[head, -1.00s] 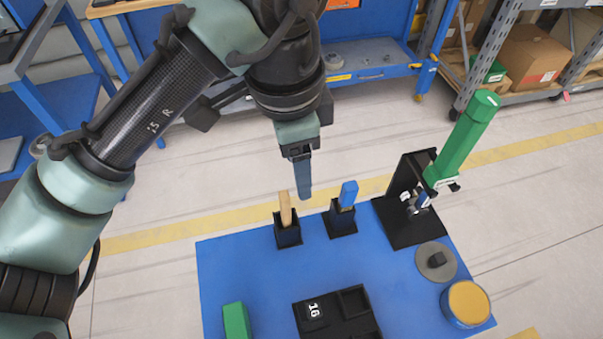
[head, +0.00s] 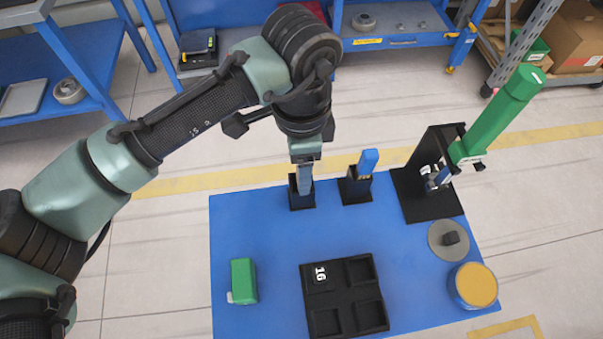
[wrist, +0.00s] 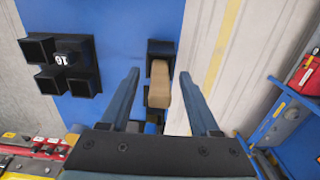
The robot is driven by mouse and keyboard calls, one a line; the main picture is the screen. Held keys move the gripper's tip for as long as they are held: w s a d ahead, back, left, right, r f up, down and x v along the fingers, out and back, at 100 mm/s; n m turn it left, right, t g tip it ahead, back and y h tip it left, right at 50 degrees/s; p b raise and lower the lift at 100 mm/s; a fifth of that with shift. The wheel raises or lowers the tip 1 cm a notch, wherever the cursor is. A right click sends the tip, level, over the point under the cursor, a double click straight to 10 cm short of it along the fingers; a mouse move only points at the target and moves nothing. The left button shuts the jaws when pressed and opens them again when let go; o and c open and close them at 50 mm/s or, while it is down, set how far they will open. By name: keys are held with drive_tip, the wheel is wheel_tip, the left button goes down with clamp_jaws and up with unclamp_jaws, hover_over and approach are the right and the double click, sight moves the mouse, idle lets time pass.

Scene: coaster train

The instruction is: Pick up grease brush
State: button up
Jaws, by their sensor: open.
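The grease brush appears to be the one with the tan wooden handle (wrist: 159,90); it stands in a black holder (wrist: 160,48) in the wrist view. My gripper (wrist: 159,75) is open, with one finger on each side of the handle and visible gaps to both. In the head view my gripper (head: 304,188) is pointing down at the left black holder (head: 301,202) and hides the handle. Whether the fingertips reach below the handle's top is hard to tell.
A second holder (head: 355,190) with a blue-handled tool (head: 368,161) stands close to the right. Further right is a black stand (head: 428,200) with a green cylinder (head: 500,112). A black tray (head: 345,296), a green block (head: 243,280) and a yellow-topped tin (head: 474,286) lie on the blue mat (head: 235,215).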

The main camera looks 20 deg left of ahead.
drive_tip(key=shift+f, duration=0.85)
drive_tip(key=shift+c, duration=0.3)
clamp_jaws()
wheel_tip(320, 180, up, 10)
drive_tip(key=shift+r, duration=0.1)
